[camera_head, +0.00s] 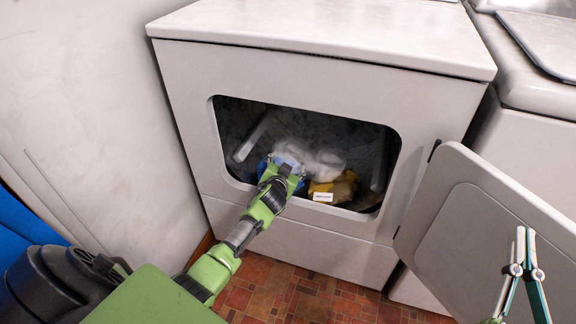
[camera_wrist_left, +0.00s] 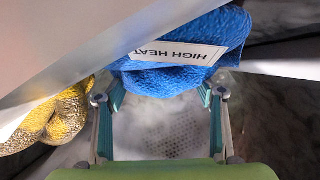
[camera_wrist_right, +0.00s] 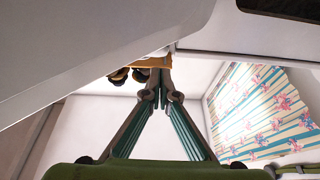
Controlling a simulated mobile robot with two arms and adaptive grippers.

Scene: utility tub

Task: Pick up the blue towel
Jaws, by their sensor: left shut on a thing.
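The blue towel (camera_wrist_left: 185,72) lies between the fingertips of my left gripper (camera_wrist_left: 162,96) in the left wrist view. A white label reading HIGH HEAT shows in front of it. In the head view my left gripper (camera_head: 284,164) reaches through the dryer opening, and a little of the blue towel (camera_head: 263,167) shows beside it. The gripper is shut on the towel, with its fingers held apart by it. My right gripper (camera_head: 522,266) is outside at the lower right, by the open door. Its fingertips meet in the right wrist view (camera_wrist_right: 162,85), with no held thing visible.
The white dryer (camera_head: 330,232) stands open, its door (camera_head: 480,200) swung to the right. A yellow cloth (camera_head: 338,187) and a white bundle (camera_head: 325,160) lie in the drum beside the blue towel. The opening's rim surrounds my left arm. A wall (camera_head: 90,110) stands at left.

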